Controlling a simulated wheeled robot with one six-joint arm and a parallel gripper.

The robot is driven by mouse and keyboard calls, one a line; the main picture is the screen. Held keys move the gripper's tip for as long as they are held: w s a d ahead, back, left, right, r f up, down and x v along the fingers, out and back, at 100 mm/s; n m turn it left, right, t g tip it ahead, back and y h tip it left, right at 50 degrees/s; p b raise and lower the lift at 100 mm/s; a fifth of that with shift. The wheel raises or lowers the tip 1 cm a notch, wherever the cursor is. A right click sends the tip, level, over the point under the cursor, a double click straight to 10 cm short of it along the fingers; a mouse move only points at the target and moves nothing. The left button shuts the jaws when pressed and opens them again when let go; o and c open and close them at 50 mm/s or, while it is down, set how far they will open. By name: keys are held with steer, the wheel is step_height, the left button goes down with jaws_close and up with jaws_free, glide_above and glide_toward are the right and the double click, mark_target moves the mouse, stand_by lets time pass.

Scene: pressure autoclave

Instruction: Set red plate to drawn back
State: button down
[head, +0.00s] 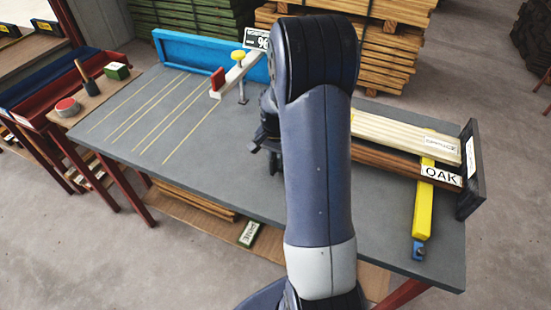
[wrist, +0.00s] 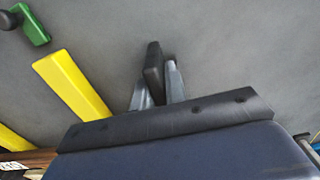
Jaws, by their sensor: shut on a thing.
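A small red plate (head: 217,80) stands upright at the near left end of a pale bar (head: 236,73), by the blue fence at the back of the grey table. My gripper (head: 272,160) is over the middle of the table, lower right of the red plate and clearly apart from it. It is partly hidden by my arm in the head view. In the wrist view, my gripper (wrist: 158,88) is shut on a dark upright block (wrist: 153,70). What this block belongs to cannot be told. The red plate is not visible in the wrist view.
A yellow-topped knob (head: 238,55) rises by the pale bar. Boards with an OAK label (head: 441,174) and a yellow bar (head: 424,200) lie at the right by a black end plate (head: 469,165). A green piece (wrist: 35,27) shows in the wrist view.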

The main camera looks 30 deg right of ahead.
steer(key=w+a, duration=0.4)
steer(key=w, duration=0.1)
steer(key=w+a, duration=0.2)
steer(key=w, duration=0.1)
steer(key=shift+w+a+r, duration=0.1)
steer(key=shift+w+a, duration=0.15)
steer(key=c, duration=1.6)
jaws_free()
steer(key=shift+w+a, duration=0.1)
steer(key=shift+o, duration=0.8)
step_height(320, 180, up, 11)
